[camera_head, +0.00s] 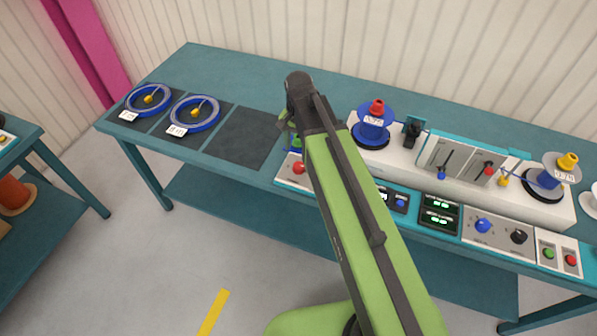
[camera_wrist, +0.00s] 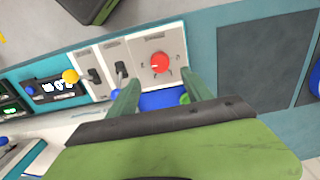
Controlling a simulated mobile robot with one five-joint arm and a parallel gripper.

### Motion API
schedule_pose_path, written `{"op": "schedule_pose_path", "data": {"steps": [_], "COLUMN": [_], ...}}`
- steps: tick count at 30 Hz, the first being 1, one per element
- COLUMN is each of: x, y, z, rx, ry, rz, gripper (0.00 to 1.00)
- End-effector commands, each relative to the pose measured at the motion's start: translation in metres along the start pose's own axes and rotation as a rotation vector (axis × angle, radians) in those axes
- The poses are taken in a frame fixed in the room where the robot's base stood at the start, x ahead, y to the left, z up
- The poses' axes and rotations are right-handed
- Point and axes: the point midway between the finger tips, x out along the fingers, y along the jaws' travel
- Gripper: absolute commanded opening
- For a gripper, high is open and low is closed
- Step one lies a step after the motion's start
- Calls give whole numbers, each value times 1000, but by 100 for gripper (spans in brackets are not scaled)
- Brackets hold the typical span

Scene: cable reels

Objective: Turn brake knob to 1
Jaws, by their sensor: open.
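A red knob (camera_wrist: 160,62) sits on a pale panel (camera_wrist: 165,40) with small dial marks around it. Its label is too small to read, so I cannot tell from lettering whether it is the brake knob. It also shows in the head view (camera_head: 298,169), left of my arm. My gripper (camera_wrist: 160,78) is open, and in the wrist view the red knob appears just beyond the gap between the two fingertips. No contact with the knob shows. In the head view my gripper (camera_head: 288,123) hangs above the bench's far side from the knob, partly hidden by the wrist.
A blue reel part with green (camera_head: 297,145) lies below my gripper. A blue reel (camera_head: 373,130) stands on the white machine. Levers (camera_head: 441,174), a blue knob (camera_head: 483,225) and a black knob (camera_head: 519,236) are right. An empty dark mat (camera_head: 243,137) lies left.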

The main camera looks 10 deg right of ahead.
Motion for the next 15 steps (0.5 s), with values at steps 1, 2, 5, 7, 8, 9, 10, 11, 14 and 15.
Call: {"op": "schedule_pose_path", "data": {"steps": [1,2,5,7,8,9,10,11,14,15], "x": [22,28,48,62,68,75,79,83,90,91], "y": [0,0,0,0,0,0,0,0,0,0], "z": [0,0,0,0,0,0,0,0,0,0], "rx": [0,0,0,0,0,0,0,0,0,0], "ry": [0,0,0,0,0,0,0,0,0,0], "rz": [0,0,0,0,0,0,0,0,0,0], "gripper": [58,58,58,58,58,58,58,58,58,58]}}
